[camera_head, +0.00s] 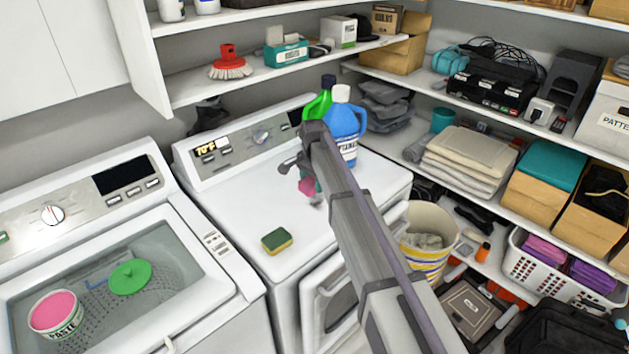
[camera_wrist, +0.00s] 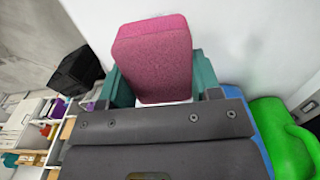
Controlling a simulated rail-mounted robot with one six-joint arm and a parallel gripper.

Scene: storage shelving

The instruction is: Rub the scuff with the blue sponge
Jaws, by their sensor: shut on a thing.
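My gripper (camera_head: 309,181) is over the right-hand white machine's top (camera_head: 240,215). Its teal fingers are shut on a pink sponge (camera_head: 306,187). The sponge also shows large in the wrist view (camera_wrist: 153,60), gripped between both fingers (camera_wrist: 162,85), with a pale strip at its lower edge. A small grey smudge (camera_head: 316,202), perhaps the scuff, shows on the white top just below the sponge. I cannot tell whether the sponge touches the top. No blue sponge is in view. A green and yellow sponge (camera_head: 277,241) lies on the same top, nearer the front.
A blue bottle (camera_head: 343,119) and a green bottle (camera_head: 318,103) stand behind my gripper. The left machine (camera_head: 190,290) holds a pink-topped tub (camera_head: 56,315) and a green disc (camera_head: 131,277). Loaded shelves line the back and right. The top's left part is clear.

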